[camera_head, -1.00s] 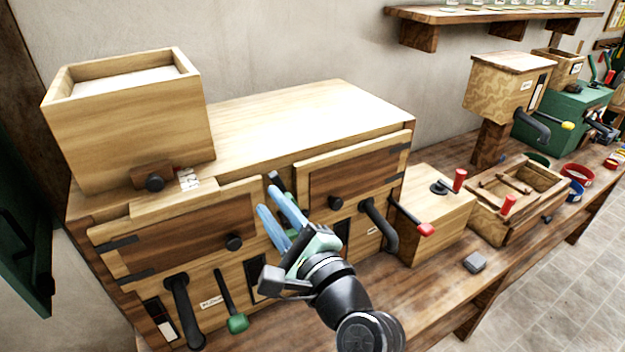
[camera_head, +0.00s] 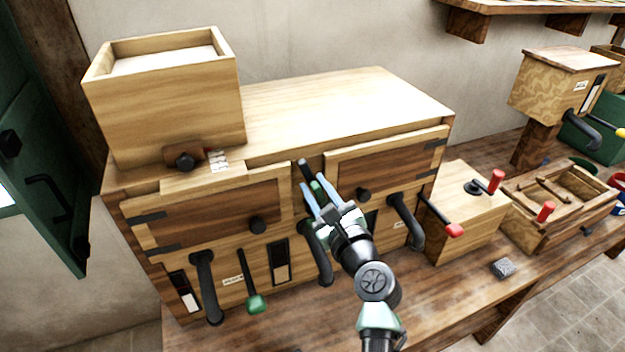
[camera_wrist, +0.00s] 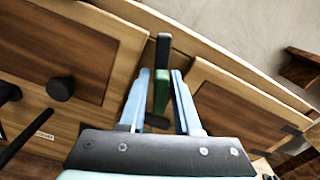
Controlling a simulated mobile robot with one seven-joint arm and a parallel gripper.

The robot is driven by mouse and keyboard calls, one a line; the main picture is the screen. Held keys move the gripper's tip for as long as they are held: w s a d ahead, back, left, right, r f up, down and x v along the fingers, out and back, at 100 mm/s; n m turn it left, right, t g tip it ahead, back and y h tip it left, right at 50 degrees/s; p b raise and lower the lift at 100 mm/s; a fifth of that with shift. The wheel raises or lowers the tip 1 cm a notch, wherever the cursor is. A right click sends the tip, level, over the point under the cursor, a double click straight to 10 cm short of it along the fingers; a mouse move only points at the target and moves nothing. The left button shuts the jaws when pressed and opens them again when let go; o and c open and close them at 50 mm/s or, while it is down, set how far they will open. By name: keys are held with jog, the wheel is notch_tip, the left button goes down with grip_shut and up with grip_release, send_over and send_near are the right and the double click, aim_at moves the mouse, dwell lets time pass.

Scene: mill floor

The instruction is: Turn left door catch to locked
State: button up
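A slim catch (camera_head: 305,171), black at the tip and green lower down, stands roughly upright between the left and right doors. The catch also shows in the wrist view (camera_wrist: 162,50). My gripper (camera_head: 319,187) is open, with its blue fingers pointing at the catch. In the wrist view my gripper (camera_wrist: 160,75) has one finger on each side of the green part, with gaps visible. The fingers partly hide the catch's lower end.
The right door (camera_head: 385,165) is beside the catch. Black curved handles (camera_head: 205,285) and a green-tipped lever (camera_head: 256,302) stick out below the doors. A wooden hopper box (camera_head: 165,110) stands on the cabinet. A red-handled box (camera_head: 465,210) stands to the right.

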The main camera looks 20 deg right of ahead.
jog(key=shift+w, duration=1)
grip_shut()
